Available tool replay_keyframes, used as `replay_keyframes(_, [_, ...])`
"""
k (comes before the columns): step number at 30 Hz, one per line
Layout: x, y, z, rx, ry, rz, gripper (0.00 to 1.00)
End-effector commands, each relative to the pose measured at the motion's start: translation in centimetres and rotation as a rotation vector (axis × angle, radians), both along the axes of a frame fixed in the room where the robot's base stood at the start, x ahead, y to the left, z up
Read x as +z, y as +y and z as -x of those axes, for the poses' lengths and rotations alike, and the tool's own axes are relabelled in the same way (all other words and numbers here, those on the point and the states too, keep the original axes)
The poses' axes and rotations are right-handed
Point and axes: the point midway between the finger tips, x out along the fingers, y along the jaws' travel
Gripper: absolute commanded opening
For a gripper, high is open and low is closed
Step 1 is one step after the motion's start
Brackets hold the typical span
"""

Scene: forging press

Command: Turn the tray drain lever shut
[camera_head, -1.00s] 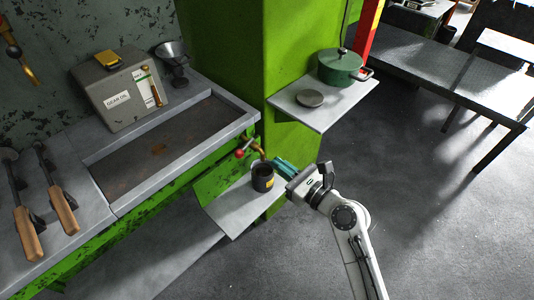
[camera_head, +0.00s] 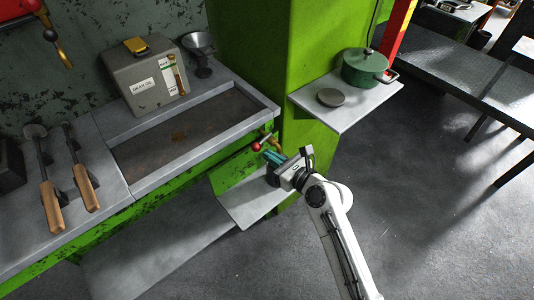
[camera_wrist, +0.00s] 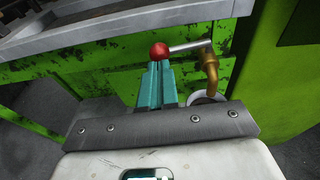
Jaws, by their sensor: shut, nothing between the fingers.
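The drain lever shows in the wrist view as a steel rod (camera_wrist: 188,46) with a red ball knob (camera_wrist: 159,51) at its left end, lying nearly level. Its right end meets a brass spout (camera_wrist: 209,68) that bends downward. The red knob also shows in the head view (camera_head: 257,146), below the tray's front right corner. My gripper (camera_wrist: 158,68) has teal fingers, shut and empty, with their tips right at the knob. I cannot tell whether they touch it. The tray (camera_head: 200,138) is a shallow, stained metal basin in the bench top.
A dark cup (camera_head: 271,178) stands on a small low shelf (camera_head: 240,203), mostly hidden by my gripper; its pale rim shows below the spout. A green pillar stands behind. A side shelf (camera_head: 345,112) holds a green pot (camera_head: 364,68) and a grey disc (camera_head: 331,97).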

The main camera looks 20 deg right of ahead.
Motion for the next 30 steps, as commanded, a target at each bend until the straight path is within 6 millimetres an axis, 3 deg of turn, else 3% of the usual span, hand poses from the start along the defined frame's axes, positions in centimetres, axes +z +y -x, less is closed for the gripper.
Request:
replay_keyframes(6, [-0.4,0.7,-1.8,0.0,0.0,0.001,0.0])
replay_keyframes(20, [-0.3,0.9,-2.2,0.001,0.0,0.0,0.0])
replay_keyframes(30, [-0.1,2.8,-3.6,0.002,0.0,0.001,0.0])
